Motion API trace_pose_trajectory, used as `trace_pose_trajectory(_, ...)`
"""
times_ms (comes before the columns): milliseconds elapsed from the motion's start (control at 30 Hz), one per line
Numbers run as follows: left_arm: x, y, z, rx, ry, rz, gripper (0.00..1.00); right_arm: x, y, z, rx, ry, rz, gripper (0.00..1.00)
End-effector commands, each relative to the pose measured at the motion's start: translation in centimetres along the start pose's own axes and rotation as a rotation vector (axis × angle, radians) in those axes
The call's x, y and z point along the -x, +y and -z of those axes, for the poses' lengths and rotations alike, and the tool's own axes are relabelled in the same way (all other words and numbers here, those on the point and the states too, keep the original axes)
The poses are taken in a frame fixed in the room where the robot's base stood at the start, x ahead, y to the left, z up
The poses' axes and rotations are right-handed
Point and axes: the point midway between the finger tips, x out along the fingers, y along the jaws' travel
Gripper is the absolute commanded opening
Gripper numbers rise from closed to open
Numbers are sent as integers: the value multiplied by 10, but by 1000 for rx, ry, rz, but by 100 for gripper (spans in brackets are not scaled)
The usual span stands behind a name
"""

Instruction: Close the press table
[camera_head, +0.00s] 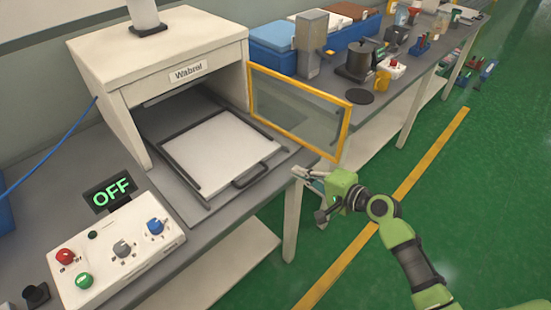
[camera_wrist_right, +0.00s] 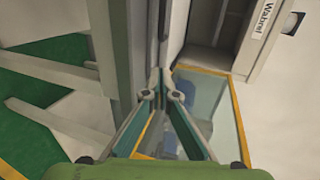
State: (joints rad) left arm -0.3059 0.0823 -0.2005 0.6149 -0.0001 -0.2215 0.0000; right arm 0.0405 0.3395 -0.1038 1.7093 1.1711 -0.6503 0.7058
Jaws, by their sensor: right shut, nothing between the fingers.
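The press table is a pale tray-like plate (camera_head: 220,150) with dark edges and a black handle (camera_head: 250,176). It is slid out in front of the white press housing (camera_head: 165,70) labelled "Wabrel". The yellow-framed glass door (camera_head: 298,110) of the press stands swung open to the right; it also shows in the right wrist view (camera_wrist_right: 224,118). My right gripper (camera_head: 298,172) is shut and empty, beside the bench's front edge, just below the door's lower frame and right of the handle. In the right wrist view its fingertips (camera_wrist_right: 159,76) meet. My left gripper is not in view.
A control box (camera_head: 115,250) with coloured knobs and an "OFF" display (camera_head: 110,192) stands at the left. Blue bins (camera_head: 275,48), a dark pot (camera_head: 358,60) and a yellow mug (camera_head: 382,80) stand on the bench behind the door.

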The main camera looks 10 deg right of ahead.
Motion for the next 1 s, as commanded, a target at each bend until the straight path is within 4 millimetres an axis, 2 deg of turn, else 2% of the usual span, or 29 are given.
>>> trace_pose_trajectory(200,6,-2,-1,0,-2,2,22,-49,-2,0,-1,1,1,0)
trace_pose_trajectory(433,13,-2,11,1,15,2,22,-86,-9,0,1,1,0,0)
trace_pose_trajectory(633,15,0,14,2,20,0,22,-99,-12,0,3,1,-1,0)
trace_pose_trajectory(1000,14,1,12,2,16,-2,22,-101,-11,0,3,1,-2,0)
